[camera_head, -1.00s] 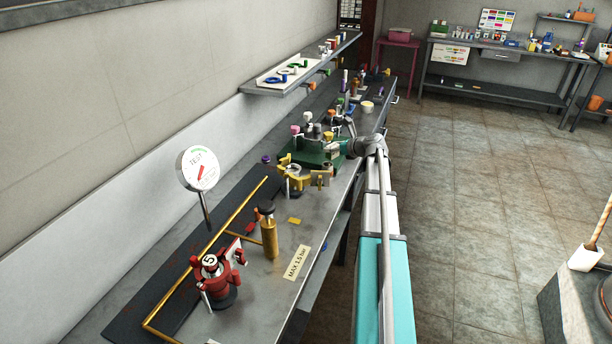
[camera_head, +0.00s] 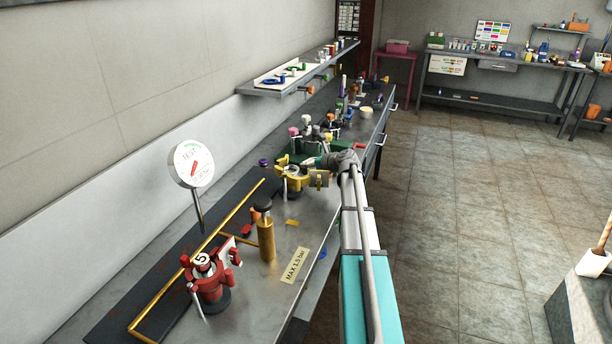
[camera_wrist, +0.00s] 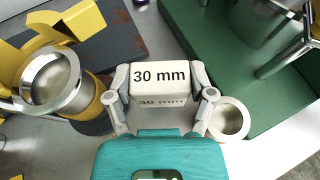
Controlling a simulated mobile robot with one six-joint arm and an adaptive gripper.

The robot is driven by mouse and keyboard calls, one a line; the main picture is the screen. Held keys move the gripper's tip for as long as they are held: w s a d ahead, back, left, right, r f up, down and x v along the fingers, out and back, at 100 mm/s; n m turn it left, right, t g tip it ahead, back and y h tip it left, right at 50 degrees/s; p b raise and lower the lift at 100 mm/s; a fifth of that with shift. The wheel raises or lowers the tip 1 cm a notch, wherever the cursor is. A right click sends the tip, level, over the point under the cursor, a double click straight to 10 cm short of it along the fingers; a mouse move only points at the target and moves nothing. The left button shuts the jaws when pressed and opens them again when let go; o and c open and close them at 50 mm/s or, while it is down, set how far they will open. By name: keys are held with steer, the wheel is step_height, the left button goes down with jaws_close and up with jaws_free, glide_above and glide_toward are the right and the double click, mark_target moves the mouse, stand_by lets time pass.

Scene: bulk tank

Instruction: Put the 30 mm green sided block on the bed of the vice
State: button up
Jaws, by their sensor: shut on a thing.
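A pale block marked "30 mm" (camera_wrist: 160,76) is in my gripper (camera_wrist: 159,84) in the wrist view. One finger presses on each side of it. Its labelled face and a front face with the same marking show; no green side is visible. In the head view my gripper (camera_head: 322,162) is small, over the bench between a yellow fixture and a green one; the block cannot be made out there. I cannot tell for certain which fixture is the vice, and no vice bed shows clearly.
The yellow fixture (camera_head: 290,182) with a metal ring is left of the block in the wrist view (camera_wrist: 93,78). A green base (camera_wrist: 190,30) lies behind and right. A round metal cup (camera_wrist: 230,119) sits close to the right finger. A red fitting (camera_head: 207,283) and gauge (camera_head: 190,164) stand nearer.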

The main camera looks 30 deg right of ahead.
mark_target(311, 171)
steer(key=shift+w+a+f+b, duration=0.15)
steer(key=shift+a+f+b, duration=0.05)
steer(key=shift+f+b, duration=0.2)
steer(key=shift+w+a+f+b, duration=0.1)
steer(key=shift+a+f+b, duration=0.05)
steer(key=shift+f+b, duration=1.45)
steer(key=shift+b, duration=0.05)
steer(key=shift+f, duration=0.2)
steer(key=o, duration=1)
steer(key=shift+r, duration=0.1)
steer(key=shift+r, duration=0.2)
steer(key=p+v, duration=0.4)
steer(key=v, duration=0.6)
steer(key=shift+s+d+r, duration=0.1)
steer(key=shift+s+r, duration=0.1)
steer(key=shift+s, duration=0.05)
steer(key=shift+s+d+r+p, duration=0.1)
steer(key=shift+s+p, duration=0.1)
steer(key=shift+s, duration=0.15)
steer(key=shift+s+d+r+p, duration=0.1)
steer(key=shift+s+d+p, duration=0.05)
steer(key=shift+s, duration=0.15)
